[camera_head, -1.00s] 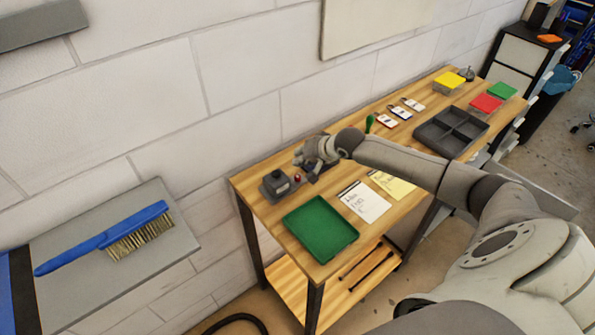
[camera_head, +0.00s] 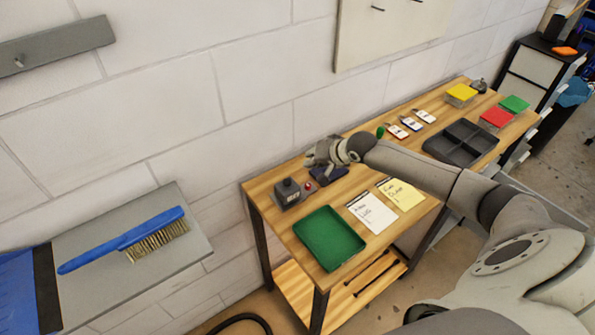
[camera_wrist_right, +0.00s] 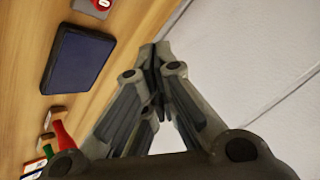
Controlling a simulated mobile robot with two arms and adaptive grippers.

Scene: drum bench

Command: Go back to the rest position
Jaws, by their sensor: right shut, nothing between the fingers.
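My right arm reaches in from the right in the head view. Its gripper (camera_head: 316,164) is over the left back part of the wooden bench (camera_head: 262,184), near the wall. In the right wrist view the fingers (camera_wrist_right: 155,58) meet at their tips and hold nothing. A dark blue flat pad (camera_wrist_right: 78,60) lies on the bench beside the gripper in that view; it also shows partly in the head view (camera_head: 328,176), below the gripper. A red button (camera_head: 308,186) sits left of the pad, next to a dark grey device (camera_head: 288,194). My left gripper is out of view.
A green tray (camera_head: 329,238), a white note (camera_head: 372,213) and a yellow note (camera_head: 401,193) lie along the front. A dark divided tray (camera_head: 460,143), tags (camera_head: 411,124) and coloured boxes stand farther right. A side shelf (camera_head: 195,240) holds a blue brush (camera_head: 125,240). The wall is close behind.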

